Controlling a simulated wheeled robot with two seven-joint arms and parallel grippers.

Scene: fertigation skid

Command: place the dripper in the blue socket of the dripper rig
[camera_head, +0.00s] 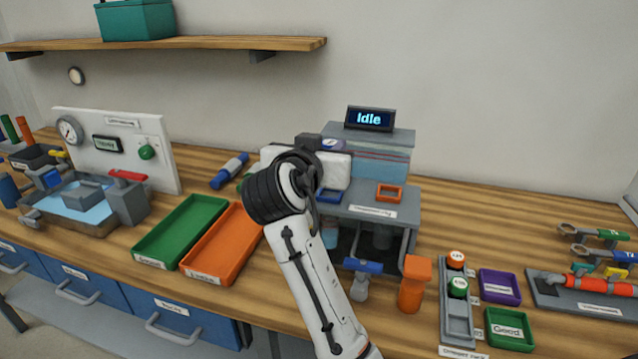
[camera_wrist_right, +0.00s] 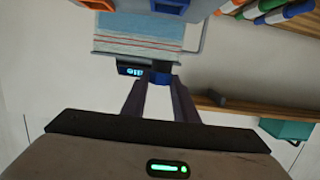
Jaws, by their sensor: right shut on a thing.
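My right gripper (camera_wrist_right: 158,84) is shut on the dripper (camera_wrist_right: 160,76), a small dark blue piece between its fingertips in the wrist view. The head view shows my right arm reaching over the front of the dripper rig (camera_head: 372,212), a grey stand with a clear tank at its back. The blue socket (camera_head: 328,195) is on the rig's top plate, partly hidden by my wrist. The orange socket (camera_head: 389,193) is to its right. The dripper is held above the plate, apart from the blue socket as far as I can tell. My left gripper is not in view.
An "Idle" display (camera_head: 370,119) tops the rig. A green tray (camera_head: 180,232) and an orange tray (camera_head: 222,245) lie left of it. A blue-handled valve (camera_head: 361,278) and an orange post (camera_head: 413,285) stand before it. A purple tray (camera_head: 499,287) is to the right.

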